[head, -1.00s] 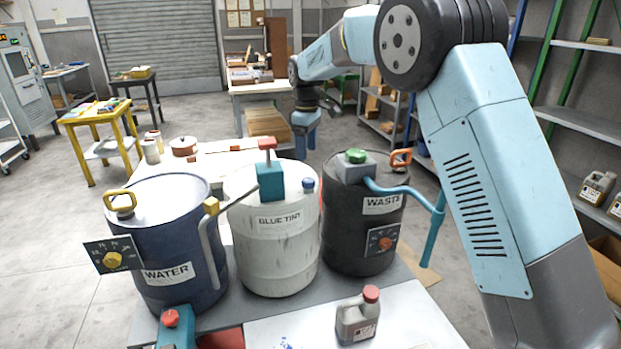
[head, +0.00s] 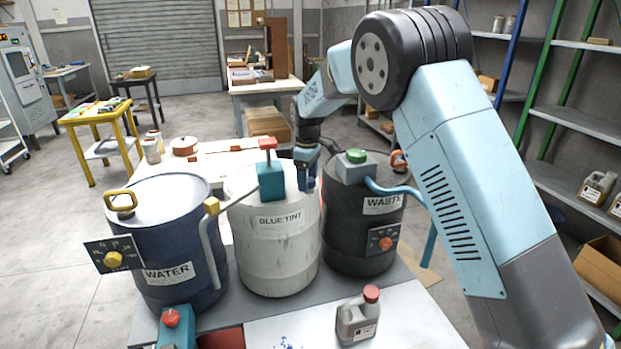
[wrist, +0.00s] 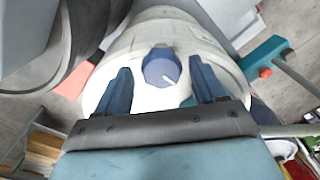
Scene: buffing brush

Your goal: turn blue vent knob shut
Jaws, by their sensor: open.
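The blue vent knob (wrist: 160,67) is a faceted blue cap with a white line on it, on top of the white BLUE TINT drum (head: 271,240). In the wrist view, the line points to the lower right. My gripper (wrist: 160,75) is open, with one blue finger on each side of the knob and visible gaps between. I cannot tell whether the fingers reach down to the knob's height. In the head view, my gripper (head: 307,178) points down over the drum's right rim and hides the knob.
The teal pump with a red top (head: 269,170) stands left of my gripper on the same drum. The black WASTE drum (head: 350,240), with a green cap (head: 356,155), is close on the right. The dark blue WATER drum (head: 165,240) stands at left.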

